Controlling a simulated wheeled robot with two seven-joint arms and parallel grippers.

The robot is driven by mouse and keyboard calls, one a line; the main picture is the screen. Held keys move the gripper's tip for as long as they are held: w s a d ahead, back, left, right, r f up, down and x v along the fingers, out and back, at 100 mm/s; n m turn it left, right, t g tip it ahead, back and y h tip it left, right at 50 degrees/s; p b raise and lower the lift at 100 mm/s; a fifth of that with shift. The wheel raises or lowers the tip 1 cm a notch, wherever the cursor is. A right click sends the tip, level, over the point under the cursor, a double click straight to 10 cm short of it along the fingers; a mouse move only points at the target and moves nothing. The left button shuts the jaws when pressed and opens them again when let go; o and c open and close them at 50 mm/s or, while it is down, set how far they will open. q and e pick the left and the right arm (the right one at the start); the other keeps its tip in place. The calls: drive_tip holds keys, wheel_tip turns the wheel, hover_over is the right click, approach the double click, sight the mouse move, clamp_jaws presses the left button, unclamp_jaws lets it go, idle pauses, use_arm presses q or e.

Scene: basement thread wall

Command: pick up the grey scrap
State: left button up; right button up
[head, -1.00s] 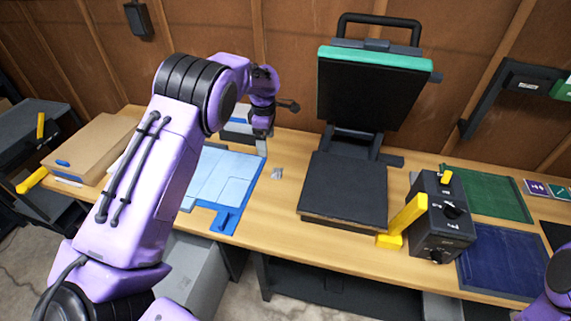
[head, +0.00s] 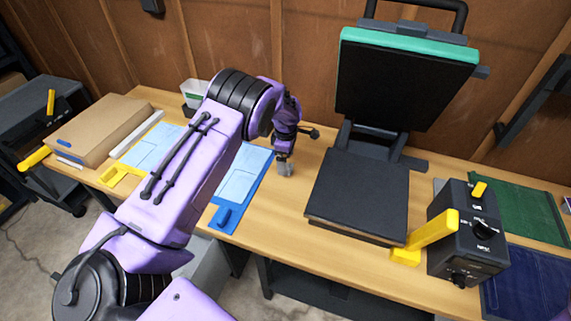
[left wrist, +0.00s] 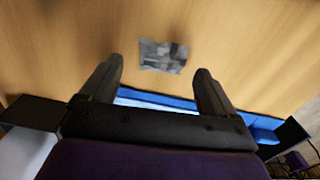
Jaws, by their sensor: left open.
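The grey scrap (left wrist: 163,56) is a small, crumpled-looking patch lying on the wooden bench top in the left wrist view. My left gripper (left wrist: 159,70) is open, its two dark fingers apart. The scrap shows between and slightly beyond the fingertips, with nothing held. In the head view my left gripper (head: 284,169) points down over the bench between the blue board and the black press. There the gripper covers the scrap's spot, and I cannot make out the scrap apart from the fingers. My right gripper is out of view.
The blue board (head: 262,164) lies just left of the gripper. The black press (head: 357,195), lid raised, stands to the right. A black control box (head: 455,245) with a yellow lever (head: 432,234) is farther right. A cardboard box (head: 95,130) sits at the bench's left.

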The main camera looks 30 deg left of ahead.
use_arm(q)
wheel_tip(320, 180, down, 2)
drive_tip(key=shift+d, duration=0.15)
drive_tip(key=c, duration=1.1)
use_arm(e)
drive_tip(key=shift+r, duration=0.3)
